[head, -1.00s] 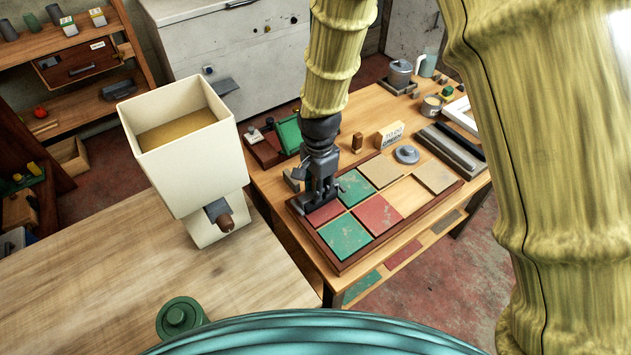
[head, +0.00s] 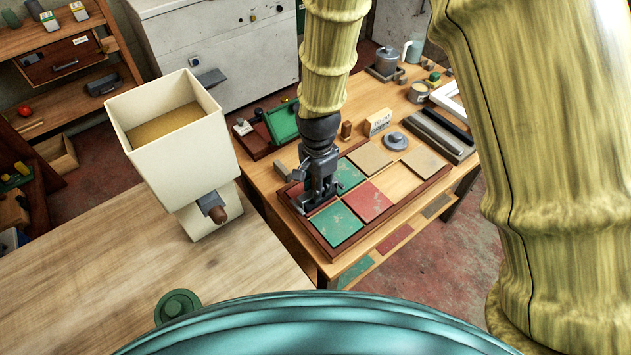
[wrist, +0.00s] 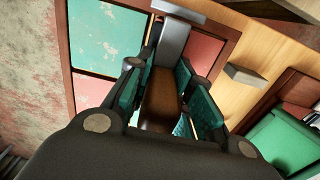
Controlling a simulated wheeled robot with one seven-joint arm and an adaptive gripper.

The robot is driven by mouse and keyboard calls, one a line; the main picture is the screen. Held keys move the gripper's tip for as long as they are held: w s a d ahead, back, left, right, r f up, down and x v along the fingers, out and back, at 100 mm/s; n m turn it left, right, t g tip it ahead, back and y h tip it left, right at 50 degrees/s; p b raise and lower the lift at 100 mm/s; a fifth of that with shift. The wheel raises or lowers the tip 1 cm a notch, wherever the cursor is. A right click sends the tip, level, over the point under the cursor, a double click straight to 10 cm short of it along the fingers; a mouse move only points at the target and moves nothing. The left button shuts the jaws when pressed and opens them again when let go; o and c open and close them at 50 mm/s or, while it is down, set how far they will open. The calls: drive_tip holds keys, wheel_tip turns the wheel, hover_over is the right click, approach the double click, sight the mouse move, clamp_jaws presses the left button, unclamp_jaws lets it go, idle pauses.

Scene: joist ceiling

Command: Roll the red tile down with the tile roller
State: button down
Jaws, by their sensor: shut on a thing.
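My gripper (head: 318,196) points down over the left corner of the tile tray and is shut on the tile roller. In the wrist view the roller's brown handle (wrist: 162,95) lies between the green-padded fingers, and its grey metal end (wrist: 180,11) reaches out at the top. A red tile (wrist: 205,52) lies beneath the roller, partly hidden by it and the gripper; I cannot tell if the roller touches it. Another red tile (head: 368,201) lies in the middle of the tray, beside green tiles (head: 337,224). The dark tray frame (head: 400,212) borders them.
A cream hopper (head: 175,135) stands on the nearer table at left.

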drive_tip(key=shift+f, duration=0.2)
drive_tip(key=shift+w+a+p, duration=0.6)
drive_tip(key=shift+w+a, duration=0.3)
drive_tip(key=shift+w, duration=0.25)
drive_tip(key=shift+w+a+r, duration=0.1)
drive_tip(key=shift+w+a+r+p, duration=0.1)
drive_tip(key=shift+w+a+p, duration=0.2)
drive_tip(key=shift+w, duration=0.3)
drive_tip(key=shift+w+a+p, duration=0.2)
drive_tip(key=shift+w+a, duration=0.2)
drive_tip(key=shift+w, duration=0.15)
drive_tip(key=shift+s+d+p, duration=0.45)
drive_tip(key=shift+s+d, duration=0.35)
drive_tip(key=shift+s, duration=0.25)
drive_tip(key=shift+s+d+f+p, duration=0.2)
drive_tip(key=shift+s+d, duration=0.25)
drive_tip(key=shift+s, duration=0.35)
drive_tip(key=shift+s+d+f+p, duration=0.15)
drive_tip(key=shift+s+d, duration=0.3)
drive_tip(key=shift+s, duration=0.3)
drive_tip(key=shift+w+a, duration=0.1)
drive_tip(key=shift+w, duration=0.05)
